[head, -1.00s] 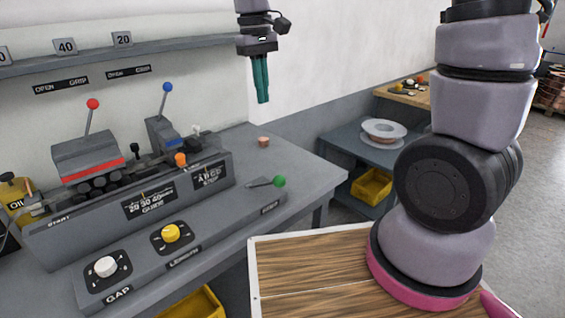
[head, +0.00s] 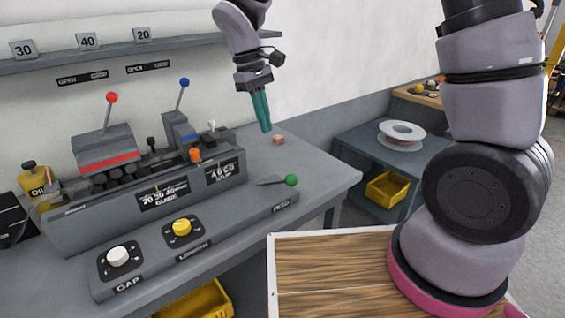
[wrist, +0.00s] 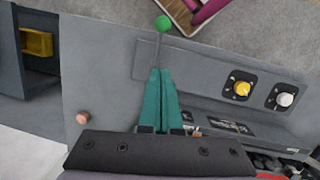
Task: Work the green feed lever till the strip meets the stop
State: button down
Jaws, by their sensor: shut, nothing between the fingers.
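The green feed lever has a round green knob (head: 291,180) on a thin grey arm at the right end of the machine's front panel. In the wrist view the knob (wrist: 163,23) lies straight beyond my fingertips, its thin arm running back toward them. My gripper (head: 266,130) has teal fingers, closed together and empty, pointing down above the bench behind the lever. In the wrist view the fingertips (wrist: 161,71) appear apart from the knob; contact with the lever arm cannot be told. The strip and its stop cannot be made out.
A yellow knob (head: 182,227) and white knob (head: 117,256) sit on the front panel. Red (head: 111,98) and blue (head: 183,82) ball levers rise from the machine. A small copper piece (head: 278,140) lies on the bench near my fingers. A side table (head: 350,139) holds a spool.

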jog(key=s+d+f, duration=0.3)
jog(key=d+f, duration=0.1)
jog(key=f, duration=0.6)
jog(key=shift+f, duration=0.1)
